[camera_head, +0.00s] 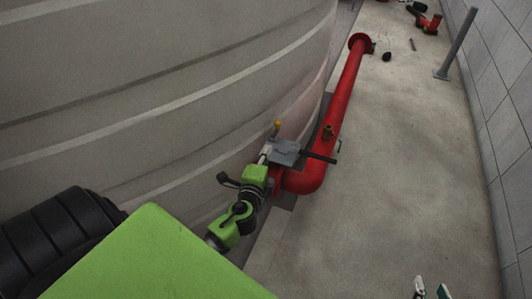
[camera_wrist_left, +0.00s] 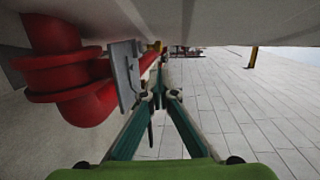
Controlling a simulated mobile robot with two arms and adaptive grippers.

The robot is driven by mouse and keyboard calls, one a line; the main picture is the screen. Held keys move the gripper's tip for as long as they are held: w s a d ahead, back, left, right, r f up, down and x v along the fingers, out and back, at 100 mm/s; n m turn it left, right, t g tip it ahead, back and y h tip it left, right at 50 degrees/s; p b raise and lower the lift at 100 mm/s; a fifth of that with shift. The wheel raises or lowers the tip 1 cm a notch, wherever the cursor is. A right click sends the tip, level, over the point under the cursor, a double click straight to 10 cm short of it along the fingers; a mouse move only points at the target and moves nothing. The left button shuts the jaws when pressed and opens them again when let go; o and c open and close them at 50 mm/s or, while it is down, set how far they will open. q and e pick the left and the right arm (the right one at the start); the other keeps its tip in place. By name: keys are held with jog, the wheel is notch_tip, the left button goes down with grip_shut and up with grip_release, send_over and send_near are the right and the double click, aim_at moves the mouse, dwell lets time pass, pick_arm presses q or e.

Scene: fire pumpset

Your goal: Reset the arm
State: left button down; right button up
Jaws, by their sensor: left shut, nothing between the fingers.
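My left arm reaches in from the lower left of the head view beside the large grey tank. My left gripper (camera_head: 265,153) is close to a grey plate (camera_head: 287,150) by the bend of the red pipe (camera_head: 345,95). In the left wrist view its teal fingers (camera_wrist_left: 158,88) come together at the tips, with nothing between them. The grey plate (camera_wrist_left: 125,75) is just left of the fingers there; I cannot tell whether they touch. My right gripper (camera_head: 430,288) shows only its spread fingertips at the bottom edge, apart and empty.
The tank (camera_head: 150,90) fills the left side. A red flanged pipe (camera_wrist_left: 70,75) is close on the left in the wrist view. A grey post (camera_head: 457,42) stands by the tiled wall (camera_head: 510,120). Red parts (camera_head: 430,24) lie far back. The floor (camera_head: 400,170) between is clear.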

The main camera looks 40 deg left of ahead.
pick_arm(q)
jog(key=shift+s+r, duration=0.1)
jog(key=shift+s, duration=0.25)
pick_arm(e)
jog(key=shift+f, duration=0.2)
